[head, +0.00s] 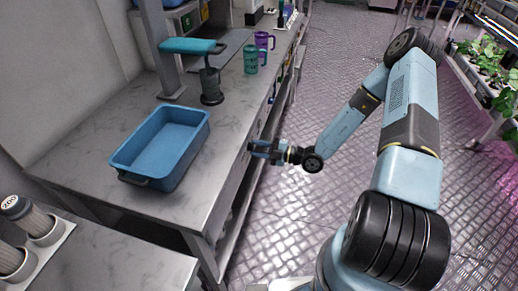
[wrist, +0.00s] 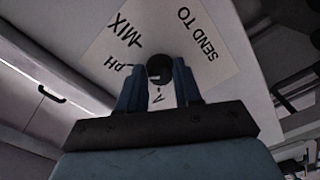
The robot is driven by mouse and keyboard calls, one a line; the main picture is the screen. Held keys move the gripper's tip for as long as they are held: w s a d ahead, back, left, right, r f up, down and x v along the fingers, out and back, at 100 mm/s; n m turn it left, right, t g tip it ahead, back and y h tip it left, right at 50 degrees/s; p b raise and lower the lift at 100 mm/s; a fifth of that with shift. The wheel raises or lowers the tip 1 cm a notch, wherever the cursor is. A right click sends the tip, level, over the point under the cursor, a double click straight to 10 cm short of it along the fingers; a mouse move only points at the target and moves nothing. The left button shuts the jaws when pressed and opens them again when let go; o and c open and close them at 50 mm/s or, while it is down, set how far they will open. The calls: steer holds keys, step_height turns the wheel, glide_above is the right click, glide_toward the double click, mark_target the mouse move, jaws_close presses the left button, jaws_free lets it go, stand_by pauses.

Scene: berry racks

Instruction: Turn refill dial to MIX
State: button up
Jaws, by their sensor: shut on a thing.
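The refill dial (wrist: 160,66) is a small dark round knob on a white label plate (wrist: 215,65) in the wrist view. The plate is printed with MIX, pH and SEND TO, and appears turned in this view. The MIX mark sits up and left of the dial, and pH is close to its left. My gripper (wrist: 159,82) has a blue finger on each side of the dial and is shut on it. Which mark the dial points at cannot be told. In the head view my gripper (head: 256,149) is at the front side of the metal bench; the dial is hidden there.
The metal bench (head: 75,150) carries a blue tub (head: 160,150), a dark stand with a teal top (head: 210,85), and green (head: 251,60) and purple (head: 263,41) mugs. The floor (head: 300,220) right of the bench is open.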

steer(key=m, duration=1.1)
steer(key=shift+s+a+f, duration=0.1)
steer(key=shift+s+f, duration=0.1)
steer(key=shift+m, duration=0.4)
steer(key=o, duration=1)
steer(key=shift+o, duration=0.2)
steer(key=v, duration=1.3)
steer(key=shift+d, duration=0.4)
